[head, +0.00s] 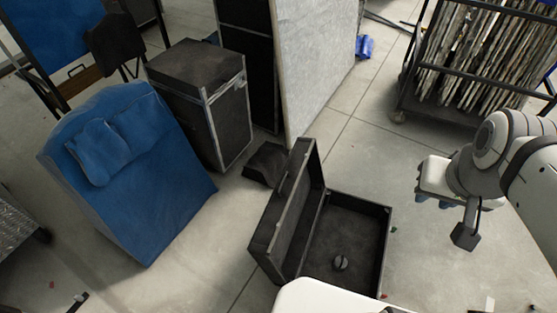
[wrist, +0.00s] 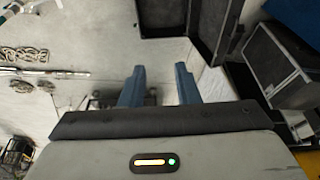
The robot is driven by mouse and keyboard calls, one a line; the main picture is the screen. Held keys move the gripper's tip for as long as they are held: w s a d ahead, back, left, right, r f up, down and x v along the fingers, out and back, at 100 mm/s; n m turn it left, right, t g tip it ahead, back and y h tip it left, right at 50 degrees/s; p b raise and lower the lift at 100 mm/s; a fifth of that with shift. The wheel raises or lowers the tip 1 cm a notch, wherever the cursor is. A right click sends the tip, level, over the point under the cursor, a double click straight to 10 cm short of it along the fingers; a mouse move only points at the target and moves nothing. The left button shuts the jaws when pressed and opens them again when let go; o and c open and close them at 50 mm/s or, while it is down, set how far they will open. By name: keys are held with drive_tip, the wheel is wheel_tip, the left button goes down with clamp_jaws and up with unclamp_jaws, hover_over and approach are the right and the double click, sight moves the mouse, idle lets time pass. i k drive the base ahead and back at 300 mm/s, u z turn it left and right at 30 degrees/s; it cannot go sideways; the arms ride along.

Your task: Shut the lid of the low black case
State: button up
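The low black case (head: 345,235) sits open on the floor at lower centre in the head view. Its lid (head: 290,210) stands up, tilted, along the case's left side. A small dark round object (head: 341,263) lies inside the case. My gripper (head: 432,202) is in the air to the right of the case, apart from it. In the wrist view my gripper (wrist: 158,85) has its two blue fingers spread with nothing between them. The case (wrist: 165,33) and its lid (wrist: 214,25) show at the top of that view, beyond the fingers.
A blue-covered seat (head: 140,170) and a dark trunk (head: 205,105) stand left of the case. A tall pale panel (head: 312,60) stands behind it. A loaded cart (head: 470,55) is at upper right. Floor (head: 400,165) between case and gripper is mostly clear.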

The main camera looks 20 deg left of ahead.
sight(277, 245)
drive_tip(key=k, duration=1)
drive_tip(key=u, duration=2.25)
drive_tip(key=i, duration=1.1)
drive_tip(key=z, duration=2.3)
drive_tip(key=i, duration=0.5)
drive_tip(key=u, duration=0.05)
